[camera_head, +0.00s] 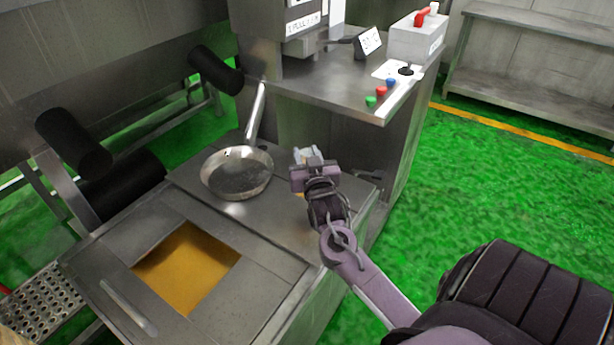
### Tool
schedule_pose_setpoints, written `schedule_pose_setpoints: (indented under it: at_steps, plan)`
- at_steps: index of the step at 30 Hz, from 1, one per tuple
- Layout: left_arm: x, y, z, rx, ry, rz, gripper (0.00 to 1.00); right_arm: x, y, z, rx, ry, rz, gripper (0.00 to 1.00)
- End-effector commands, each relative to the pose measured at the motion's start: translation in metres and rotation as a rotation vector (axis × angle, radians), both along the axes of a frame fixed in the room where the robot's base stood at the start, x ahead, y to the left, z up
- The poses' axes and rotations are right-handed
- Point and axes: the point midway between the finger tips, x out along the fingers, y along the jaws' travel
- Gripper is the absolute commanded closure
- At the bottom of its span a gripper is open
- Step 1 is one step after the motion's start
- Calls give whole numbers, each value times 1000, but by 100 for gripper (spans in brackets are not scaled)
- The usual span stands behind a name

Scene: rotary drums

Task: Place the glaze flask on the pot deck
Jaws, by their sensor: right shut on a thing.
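My right gripper (309,158) is over the right part of the metal deck, just right of the pan. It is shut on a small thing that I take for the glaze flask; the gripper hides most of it. A pale bit shows between the fingers, and a small yellow-orange bit shows below the gripper at its left. I cannot tell whether the flask touches the deck. The flat grey metal top, which looks like the pot deck (278,217), has bare room in front of the gripper. My left gripper is not in view.
A steel pan (238,178) stands on the deck, its handle pointing up and back. A square opening with amber liquid (187,266) lies in front of it. Behind stands a metal counter (325,85) with coloured buttons and a red-handled box (416,37). Black rollers (73,140) are at left.

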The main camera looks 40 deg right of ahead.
Motion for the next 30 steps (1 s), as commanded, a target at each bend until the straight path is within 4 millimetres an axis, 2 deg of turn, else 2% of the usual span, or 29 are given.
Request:
schedule_pose_setpoints:
  at_steps: [1,8,15,20,27,28,30]
  plan:
    - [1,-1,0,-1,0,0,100,0,0,-10,0,1,-1,100]
    - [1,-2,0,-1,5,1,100,0,0,-31,0,1,0,100]
    - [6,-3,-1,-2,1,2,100,0,0,-64,1,0,0,100]
    - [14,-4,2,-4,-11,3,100,0,0,-66,1,-3,0,100]
    - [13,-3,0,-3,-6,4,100,0,0,-69,1,-2,0,100]
    - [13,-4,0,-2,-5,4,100,0,0,-69,0,-1,0,66]
    - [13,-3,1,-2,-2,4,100,0,0,-69,0,-1,0,57]
